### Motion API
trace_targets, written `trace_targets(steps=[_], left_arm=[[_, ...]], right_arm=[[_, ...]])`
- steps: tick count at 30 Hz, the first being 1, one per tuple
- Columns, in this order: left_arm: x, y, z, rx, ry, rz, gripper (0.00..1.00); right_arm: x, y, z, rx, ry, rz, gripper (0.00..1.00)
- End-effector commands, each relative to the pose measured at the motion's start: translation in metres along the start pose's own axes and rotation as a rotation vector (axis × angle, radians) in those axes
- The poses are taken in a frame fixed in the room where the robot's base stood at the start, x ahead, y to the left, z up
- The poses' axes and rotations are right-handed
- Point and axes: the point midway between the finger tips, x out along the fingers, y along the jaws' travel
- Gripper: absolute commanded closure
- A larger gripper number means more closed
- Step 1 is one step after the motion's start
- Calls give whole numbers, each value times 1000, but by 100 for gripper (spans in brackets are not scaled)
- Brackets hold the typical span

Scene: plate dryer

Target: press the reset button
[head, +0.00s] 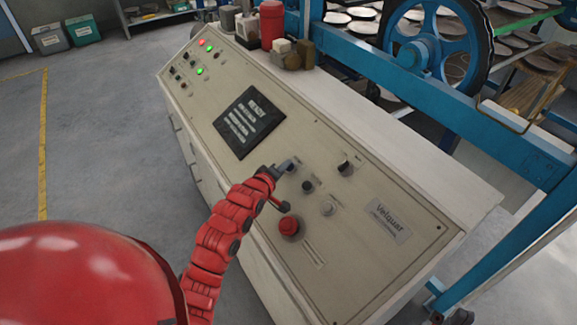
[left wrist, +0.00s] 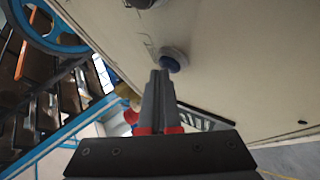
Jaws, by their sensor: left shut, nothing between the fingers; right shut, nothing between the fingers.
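The beige control panel (head: 265,120) slopes across the head view. My left gripper (head: 280,170) is shut and empty, at the left end of a group of knobs and buttons on the panel. In the left wrist view, its closed fingertips (left wrist: 160,73) are right at a blue button (left wrist: 171,64) in a round pale collar. I cannot tell whether they touch it. In the head view the gripper largely hides that button, and no label on it can be read. My right gripper is not in view.
A red mushroom button (head: 289,225) sits just below my left gripper. A black knob (head: 308,186), a selector (head: 346,167) and a pale button (head: 328,208) lie to its right. A dark display (head: 249,122) is up-left. A blue machine frame (head: 440,105) stands behind the panel.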

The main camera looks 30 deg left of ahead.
Motion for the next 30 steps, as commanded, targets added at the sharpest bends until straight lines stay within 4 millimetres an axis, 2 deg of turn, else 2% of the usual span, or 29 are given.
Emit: trace_targets(steps=[11, 22, 30], left_arm=[[1, -1, 1, -1, -1, 0, 100], [-10, 9, -7, -2, -1, 0, 100], [-11, 9, -7, -1, -2, 0, 100]], right_arm=[[-1, 0, 0, 0, 0, 0, 100], [12, 1, -2, 0, 0, 0, 100], [12, 1, -2, 0, 0, 0, 100]])
